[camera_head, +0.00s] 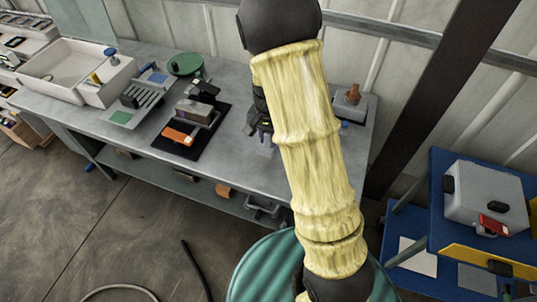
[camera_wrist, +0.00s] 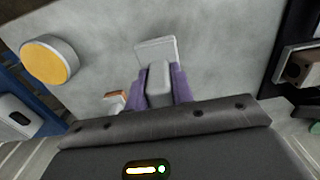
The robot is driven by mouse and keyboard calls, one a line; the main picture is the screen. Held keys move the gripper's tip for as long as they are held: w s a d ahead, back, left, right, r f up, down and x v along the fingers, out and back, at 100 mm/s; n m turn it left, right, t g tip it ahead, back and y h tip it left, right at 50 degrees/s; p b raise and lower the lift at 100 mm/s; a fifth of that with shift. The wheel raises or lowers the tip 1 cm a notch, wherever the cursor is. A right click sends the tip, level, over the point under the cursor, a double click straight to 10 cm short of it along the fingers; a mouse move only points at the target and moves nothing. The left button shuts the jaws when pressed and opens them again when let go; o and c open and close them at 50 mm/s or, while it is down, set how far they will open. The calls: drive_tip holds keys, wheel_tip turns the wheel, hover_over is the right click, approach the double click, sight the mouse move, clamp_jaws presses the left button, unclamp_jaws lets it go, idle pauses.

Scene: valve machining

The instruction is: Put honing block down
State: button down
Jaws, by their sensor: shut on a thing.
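My gripper (camera_wrist: 160,88) has purple fingers and is shut on a small grey block, the honing block (camera_wrist: 158,82), seen between the fingers in the wrist view. A pale flat plate (camera_wrist: 157,48) shows just beyond the block; I cannot tell whether it touches it. In the head view my gripper (camera_head: 265,136) is over the grey workbench (camera_head: 235,150), partly hidden by my yellow-sleeved arm. The gap between block and bench top cannot be told.
A black mat (camera_head: 212,140) with a fixture and an orange item lies left of my gripper. A round yellow-topped part (camera_wrist: 48,62) and a small orange-brown piece (camera_wrist: 115,98) show in the wrist view. A blue cart (camera_head: 440,190) stands right.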

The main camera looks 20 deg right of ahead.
sight(269, 145)
drive_tip(key=shift+f, duration=1.7)
drive_tip(key=shift+f, duration=1.9)
drive_tip(key=c, duration=1.2)
unclamp_jaws()
drive_tip(key=shift+f, duration=0.1)
drive_tip(key=shift+d, duration=0.1)
